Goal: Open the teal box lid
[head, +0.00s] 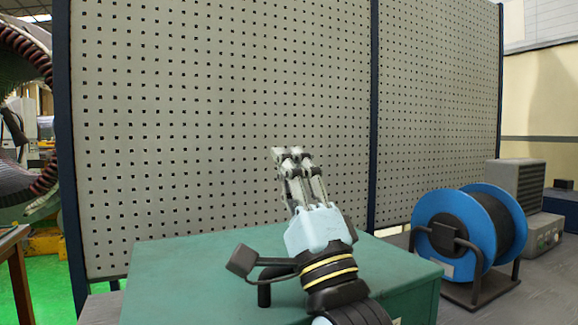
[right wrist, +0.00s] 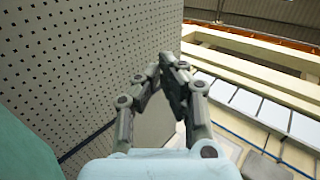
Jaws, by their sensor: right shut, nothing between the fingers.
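The teal box (head: 185,280) stands low in the middle of the head view, in front of the pegboard. Its broad top looks flat and closed, though my right arm covers part of it. My right gripper (head: 287,154) is raised in front of the box top in the head view, fingers pointing up towards the pegboard. Its fingers are shut with nothing between them, as the right wrist view also shows (right wrist: 170,66). A teal surface, probably the box, shows at the lower left of the right wrist view (right wrist: 25,150). My left gripper is not in view.
A perforated grey pegboard (head: 220,120) with dark posts rises behind the box. A blue cable reel (head: 452,222) on a black stand is to the right, with a grey vented unit (head: 517,185) behind it. A large copper-wound ring (head: 25,110) is at the far left.

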